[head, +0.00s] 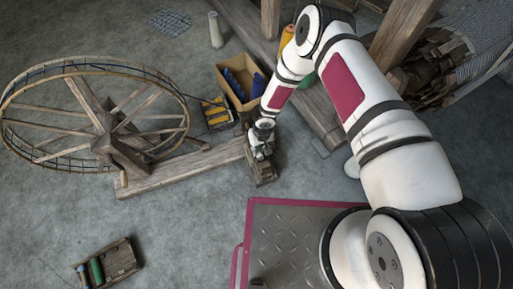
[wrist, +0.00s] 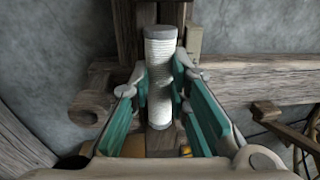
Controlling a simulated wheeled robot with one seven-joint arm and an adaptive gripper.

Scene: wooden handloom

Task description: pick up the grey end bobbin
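The grey end bobbin (wrist: 160,85), a white wound spool with a grey top end, stands upright in the middle of the wrist view. My gripper (wrist: 161,80) has its teal-padded fingers on both sides of it, with no clear gap, and looks shut on it. In the head view my gripper (head: 262,160) points down at the right end of the wooden wheel stand (head: 180,172), and I cannot make out the bobbin there.
A large spoked wheel (head: 110,135) stands at left. A cardboard box (head: 236,92) with blue bobbins and a small tray (head: 217,116) with yellow ones sit behind my gripper. A pale spool (head: 215,30) stands farther back. A wooden tray (head: 108,264) lies at front left. Floor between is clear.

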